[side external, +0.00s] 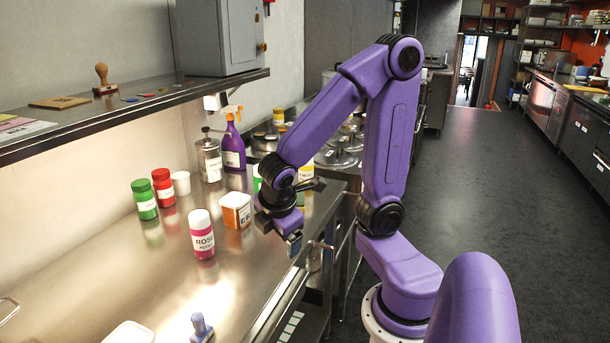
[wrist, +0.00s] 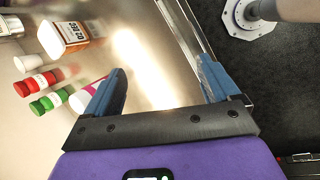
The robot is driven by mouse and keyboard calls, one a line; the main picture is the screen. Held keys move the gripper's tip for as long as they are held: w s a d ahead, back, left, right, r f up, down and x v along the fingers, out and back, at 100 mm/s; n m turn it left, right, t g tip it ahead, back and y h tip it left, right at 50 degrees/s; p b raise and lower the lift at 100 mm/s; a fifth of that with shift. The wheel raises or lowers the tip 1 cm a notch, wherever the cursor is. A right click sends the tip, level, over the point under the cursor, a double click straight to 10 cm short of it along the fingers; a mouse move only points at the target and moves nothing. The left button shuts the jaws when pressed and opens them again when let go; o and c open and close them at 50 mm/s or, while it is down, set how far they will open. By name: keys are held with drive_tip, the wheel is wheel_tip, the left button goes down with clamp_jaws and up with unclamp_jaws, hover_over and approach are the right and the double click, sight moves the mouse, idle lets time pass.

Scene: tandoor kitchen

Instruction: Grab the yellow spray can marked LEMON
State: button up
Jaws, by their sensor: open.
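A yellow-bodied item with a pale top (side external: 305,173) shows partly behind my wrist in the side view. It may be the LEMON can, but my arm covers much of it and no label can be read. No yellow can shows in the wrist view. My gripper (side external: 280,232) hangs over the front edge of the steel counter, to the right of the orange-and-white box. In the wrist view my gripper (wrist: 160,80) has its two blue fingers wide apart, with only counter and its edge between them.
A pink ROSE can (side external: 202,235), an orange-and-white box (side external: 236,211), a red bottle (side external: 163,188), a green bottle (side external: 144,200) and a white cup (side external: 180,183) stand on the counter. A purple spray bottle (side external: 233,155) stands behind. A shelf (side external: 150,105) overhangs the left.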

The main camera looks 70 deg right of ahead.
drive_tip(key=w+d+n+h, duration=0.1)
drive_tip(key=w+d+h, duration=0.4)
drive_tip(key=d, duration=0.5)
drive_tip(key=n+h, duration=0.4)
drive_tip(key=n, duration=0.3)
approach(305, 172)
drive_tip(key=shift+t, duration=0.4)
drive_tip(key=v, duration=0.2)
drive_tip(key=s+v, duration=0.1)
drive_tip(key=v, duration=0.1)
drive_tip(key=shift+s+a+r, duration=0.1)
drive_tip(key=shift+a+r, duration=0.1)
drive_tip(key=shift+r, duration=0.05)
drive_tip(key=shift+d+f, duration=0.25)
drive_tip(key=shift+d, duration=0.3)
drive_tip(key=x, duration=1)
drive_tip(key=shift+f, duration=0.1)
drive_tip(key=shift+w+x, duration=0.2)
drive_tip(key=shift+x, duration=1.45)
drive_tip(key=shift+w+x, duration=0.15)
drive_tip(key=shift+x, duration=1.45)
drive_tip(key=shift+a+f, duration=0.1)
drive_tip(key=c, duration=1.2)
